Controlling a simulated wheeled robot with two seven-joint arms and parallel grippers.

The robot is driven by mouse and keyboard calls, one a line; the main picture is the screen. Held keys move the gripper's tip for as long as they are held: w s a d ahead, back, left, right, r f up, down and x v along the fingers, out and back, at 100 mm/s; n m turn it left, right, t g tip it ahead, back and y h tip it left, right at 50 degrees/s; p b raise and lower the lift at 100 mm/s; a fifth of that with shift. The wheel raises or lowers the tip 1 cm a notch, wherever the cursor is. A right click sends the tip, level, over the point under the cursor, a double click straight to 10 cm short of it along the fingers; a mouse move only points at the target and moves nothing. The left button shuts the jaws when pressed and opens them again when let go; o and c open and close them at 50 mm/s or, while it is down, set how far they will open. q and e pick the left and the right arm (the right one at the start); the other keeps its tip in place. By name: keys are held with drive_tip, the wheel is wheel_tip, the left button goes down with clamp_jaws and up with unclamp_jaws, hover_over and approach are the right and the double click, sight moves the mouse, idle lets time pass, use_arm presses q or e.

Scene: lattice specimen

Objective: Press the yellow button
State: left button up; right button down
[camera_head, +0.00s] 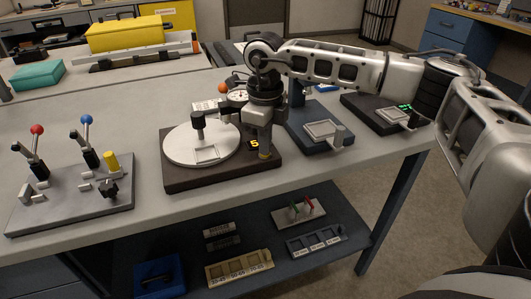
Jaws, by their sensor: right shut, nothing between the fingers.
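My right gripper (262,148) points down over the front right part of a dark base (190,181) that carries a round white turntable. It is shut and holds nothing. A small yellow-orange spot shows at the fingertips, next to a lit yellow display (254,143). I cannot tell whether that spot is a button, or whether the fingers touch it. My left gripper is not in view.
Red-knobbed and blue-knobbed levers (86,121) rise from the grey panel. A dark blue device (323,146) and a black device with a green display (376,109) stand right of my gripper. Trays lie on the lower shelf. The tabletop (140,120) behind the panel is clear.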

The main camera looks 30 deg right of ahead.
drive_tip(key=shift+f, duration=0.25)
drive_tip(key=shift+r, duration=0.1)
drive_tip(key=shift+r+p, duration=1.55)
drive_tip(key=shift+r, duration=0.6)
